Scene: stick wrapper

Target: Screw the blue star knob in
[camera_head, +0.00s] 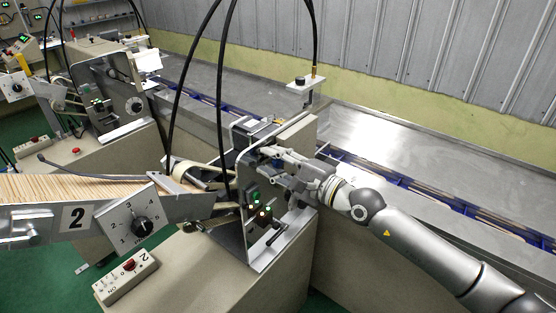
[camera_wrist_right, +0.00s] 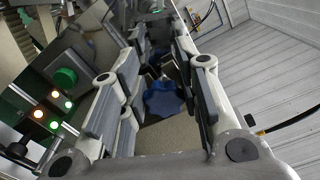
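The blue star knob (camera_wrist_right: 163,99) shows in the right wrist view, between the two fingers of my right gripper (camera_wrist_right: 163,70). The fingers are spread, with narrow gaps beside the knob, and I see no clear grip on it. In the head view, my right gripper (camera_head: 272,164) reaches from the right to the upright metal plate (camera_head: 240,222) of the wrapping machine. The knob is mostly hidden behind the fingers there. How far the knob is screwed in cannot be seen. My left gripper is not in view.
Green and orange lights (camera_head: 262,208) and a lever (camera_head: 274,236) sit on the plate below my gripper. A green button (camera_wrist_right: 65,77) shows beside the fingers in the wrist view. Black cables (camera_head: 222,90) arch over the machine. A conveyor (camera_head: 400,180) runs behind.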

